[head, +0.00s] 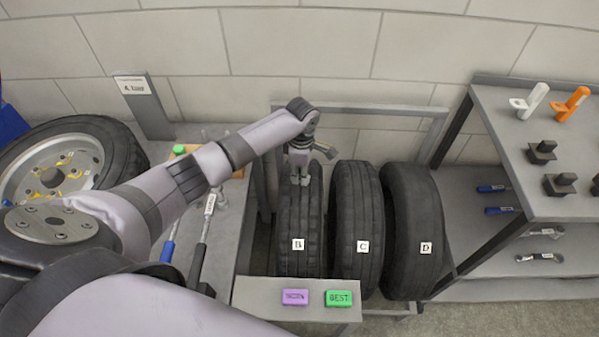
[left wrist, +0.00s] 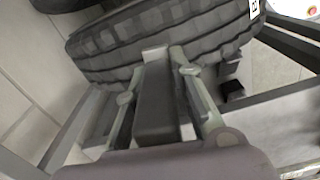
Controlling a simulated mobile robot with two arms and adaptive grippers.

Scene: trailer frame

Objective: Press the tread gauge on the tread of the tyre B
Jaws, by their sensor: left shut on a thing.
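Tyre B (head: 299,225) stands upright in the rack, its tread facing me with a white B label. My left gripper (head: 301,180) points down at the upper part of its tread. In the left wrist view my left gripper (left wrist: 157,85) is shut on the tread gauge (left wrist: 155,110), a dark grey block with a lighter end. That end reaches the ribbed tread of tyre B (left wrist: 105,40); I cannot tell whether it touches. In the head view the gauge is largely hidden by the fingers. My right gripper is not in view.
Tyre C (head: 357,220) and tyre D (head: 410,230) stand to the right of tyre B. A purple WORN block (head: 295,297) and a green BEST block (head: 339,298) lie on the front shelf. A grey shelf unit (head: 500,130) stands at the right, and a rimmed wheel (head: 105,150) lies at the left.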

